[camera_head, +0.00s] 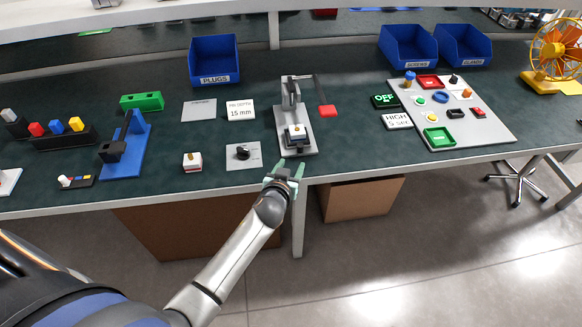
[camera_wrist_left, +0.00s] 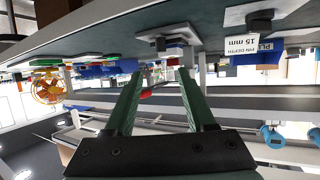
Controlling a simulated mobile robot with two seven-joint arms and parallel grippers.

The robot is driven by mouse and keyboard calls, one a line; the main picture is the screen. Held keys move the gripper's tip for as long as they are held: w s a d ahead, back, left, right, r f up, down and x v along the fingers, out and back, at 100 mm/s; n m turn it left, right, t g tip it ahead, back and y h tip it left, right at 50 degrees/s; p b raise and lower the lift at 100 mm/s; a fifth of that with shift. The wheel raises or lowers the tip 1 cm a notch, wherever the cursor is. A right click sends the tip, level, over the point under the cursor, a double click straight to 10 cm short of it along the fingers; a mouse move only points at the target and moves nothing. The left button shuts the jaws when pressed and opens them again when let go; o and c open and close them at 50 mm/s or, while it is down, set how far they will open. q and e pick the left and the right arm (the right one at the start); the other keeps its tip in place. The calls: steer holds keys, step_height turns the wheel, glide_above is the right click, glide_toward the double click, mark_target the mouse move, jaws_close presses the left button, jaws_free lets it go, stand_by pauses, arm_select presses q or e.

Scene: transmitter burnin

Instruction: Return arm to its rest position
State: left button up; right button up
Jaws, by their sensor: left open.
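My left gripper (camera_head: 286,172) is open and empty at the front edge of the bench, just in front of the grey press with the red handle (camera_head: 298,137). In the left wrist view its two green fingers (camera_wrist_left: 165,95) are spread apart with nothing between them. My left arm reaches up from the lower left of the head view. A small white and dark block sits in the press, apart from the fingers. My right gripper is not in view.
The green-topped bench (camera_head: 225,175) carries a black knob plate (camera_head: 243,154), a red and white block (camera_head: 192,162), a blue stand (camera_head: 125,150) and a grey button panel (camera_head: 480,125). Blue bins (camera_head: 214,60) stand behind. Cardboard boxes (camera_head: 360,198) sit below; floor in front is clear.

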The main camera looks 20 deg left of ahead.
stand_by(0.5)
arm_select(q)
steer(key=s+d+f+m+g+h, duration=0.1)
steer(key=s+d+f, duration=0.1)
steer(key=s, duration=0.7)
steer(key=s+d+f+m+g+h, duration=0.1)
steer(key=s+f, duration=0.3)
steer(key=s, duration=0.5)
steer(key=s+d+f+m+g+h, duration=0.2)
steer(key=s+d+f, duration=0.1)
steer(key=s, duration=0.5)
steer(key=shift+s+d+h, duration=0.25)
steer(key=shift+s+h, duration=0.15)
